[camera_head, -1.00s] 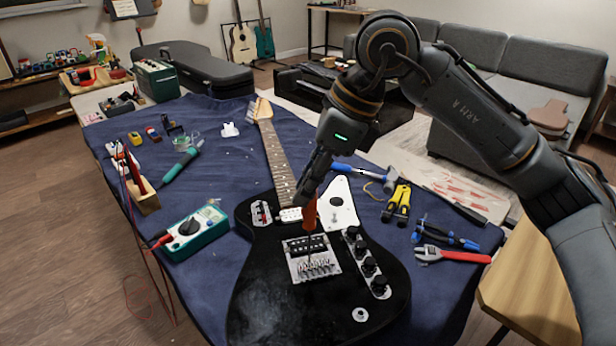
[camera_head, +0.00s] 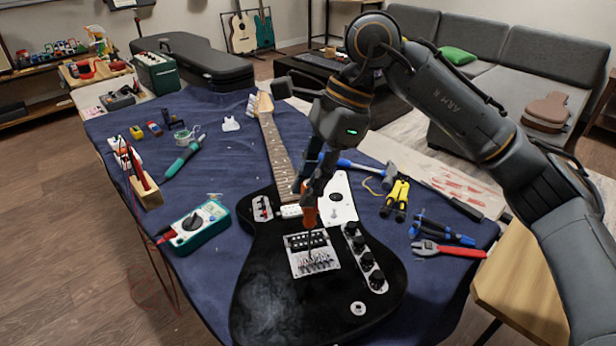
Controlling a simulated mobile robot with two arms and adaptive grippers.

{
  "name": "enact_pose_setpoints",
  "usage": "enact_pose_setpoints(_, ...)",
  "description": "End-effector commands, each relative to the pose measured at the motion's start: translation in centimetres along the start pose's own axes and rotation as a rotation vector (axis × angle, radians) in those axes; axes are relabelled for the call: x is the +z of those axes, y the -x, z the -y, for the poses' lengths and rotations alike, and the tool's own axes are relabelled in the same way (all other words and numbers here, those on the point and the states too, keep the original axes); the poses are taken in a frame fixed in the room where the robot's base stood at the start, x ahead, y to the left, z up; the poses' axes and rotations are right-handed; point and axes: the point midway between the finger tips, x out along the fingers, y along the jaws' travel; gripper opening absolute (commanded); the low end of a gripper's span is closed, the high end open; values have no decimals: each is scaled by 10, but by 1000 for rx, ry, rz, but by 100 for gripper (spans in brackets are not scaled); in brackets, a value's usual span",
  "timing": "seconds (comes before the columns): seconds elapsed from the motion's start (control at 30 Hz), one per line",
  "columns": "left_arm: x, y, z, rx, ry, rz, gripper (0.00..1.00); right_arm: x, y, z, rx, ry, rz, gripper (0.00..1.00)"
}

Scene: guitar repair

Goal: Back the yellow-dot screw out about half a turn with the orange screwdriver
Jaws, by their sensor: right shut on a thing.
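The black electric guitar (camera_head: 275,300) lies on the blue cloth with its neck pointing away. My right gripper (camera_head: 310,190) is shut on the orange screwdriver (camera_head: 310,217) and holds it nearly upright above the guitar body. The screwdriver's thin shaft points down towards the metal bridge (camera_head: 314,262). I cannot tell whether its tip touches a screw. The yellow dot and its screw are too small to make out. My left gripper is not in view.
A teal multimeter (camera_head: 201,227) sits left of the guitar. Yellow-handled pliers (camera_head: 397,198), a blue hammer (camera_head: 352,166), blue-handled pliers (camera_head: 440,228) and a red wrench (camera_head: 450,250) lie to the right. A teal soldering iron (camera_head: 185,158) lies at the left.

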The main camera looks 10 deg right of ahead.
Motion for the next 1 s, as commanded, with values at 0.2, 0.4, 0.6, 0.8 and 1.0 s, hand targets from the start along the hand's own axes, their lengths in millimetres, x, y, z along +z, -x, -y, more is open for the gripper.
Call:
enact_pose_setpoints(0.2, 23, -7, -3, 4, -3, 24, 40, -1, -1, 0, 46, 96, -3, 0)
enact_pose_setpoints(0.4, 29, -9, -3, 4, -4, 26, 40, -1, -1, 0, 64, 139, -3, 0)
enact_pose_setpoints(0.6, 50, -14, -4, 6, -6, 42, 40, 0, 0, -1, 121, 268, -2, 0)
enact_pose_setpoints(0.8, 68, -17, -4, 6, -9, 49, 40, 0, 0, -1, 186, 421, -2, 0)
enact_pose_setpoints(1.0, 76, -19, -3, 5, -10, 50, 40, -2, -1, -2, 228, 520, -3, 0)
